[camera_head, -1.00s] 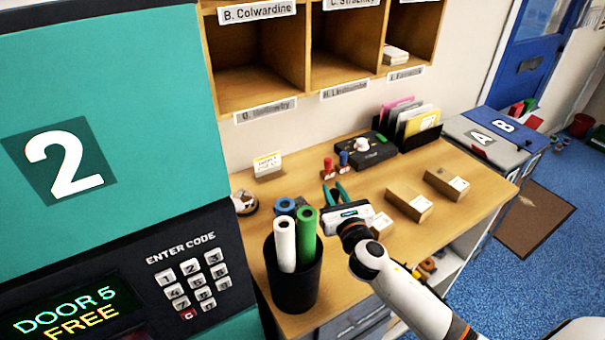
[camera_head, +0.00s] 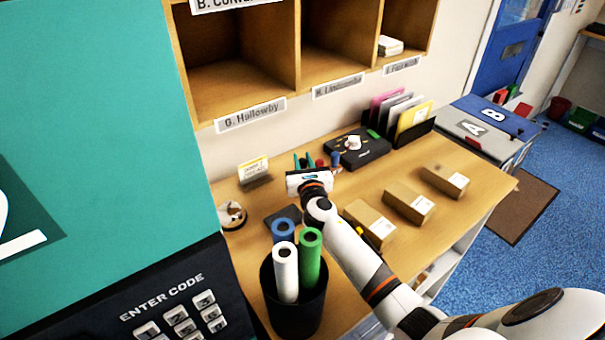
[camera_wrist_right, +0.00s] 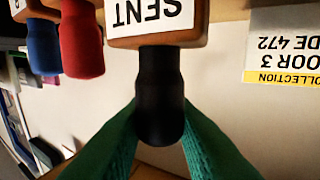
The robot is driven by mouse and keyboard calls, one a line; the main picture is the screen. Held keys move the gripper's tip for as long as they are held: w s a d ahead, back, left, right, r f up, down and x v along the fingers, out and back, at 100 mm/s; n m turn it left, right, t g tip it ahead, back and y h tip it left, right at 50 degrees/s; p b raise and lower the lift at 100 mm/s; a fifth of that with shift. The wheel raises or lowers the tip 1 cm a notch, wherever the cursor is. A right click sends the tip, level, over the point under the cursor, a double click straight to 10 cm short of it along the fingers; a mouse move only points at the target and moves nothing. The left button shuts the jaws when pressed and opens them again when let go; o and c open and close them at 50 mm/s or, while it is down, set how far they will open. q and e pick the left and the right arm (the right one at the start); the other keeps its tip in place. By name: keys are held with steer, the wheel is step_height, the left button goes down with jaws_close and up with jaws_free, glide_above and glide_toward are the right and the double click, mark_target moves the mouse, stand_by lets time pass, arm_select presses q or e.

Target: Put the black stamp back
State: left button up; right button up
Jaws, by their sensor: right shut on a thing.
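My right gripper (camera_head: 303,162) is over the back of the wooden counter, its green fingers pointing away from me. In the right wrist view its fingers (camera_wrist_right: 158,125) are shut on the dark handle of the black stamp (camera_wrist_right: 160,85). The stamp's wooden block carries a white label reading SENT. In the head view the gripper hides the black stamp. A red stamp (camera_wrist_right: 82,40) and a blue stamp (camera_wrist_right: 43,45) are beside it in the wrist view. The red (camera_head: 320,164) and blue (camera_head: 336,159) stamps stand just right of the gripper in the head view. My left gripper is out of view.
A small sign card (camera_head: 254,171) stands left of the gripper. A black device (camera_head: 372,151) and a folder rack (camera_head: 408,125) are to the right. Several cartons (camera_head: 408,203) lie in front right. A black bin (camera_head: 294,305) with rolled tubes stands nearer. Pigeonholes (camera_head: 250,85) overhang behind.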

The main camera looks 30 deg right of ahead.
steer(key=shift+f+b, duration=0.5)
steer(key=shift+f, duration=0.95)
steer(key=shift+f, duration=0.2)
steer(key=o, duration=0.8)
steer(key=shift+r, duration=0.15)
steer(key=shift+s+r, duration=0.1)
steer(key=v, duration=1.2)
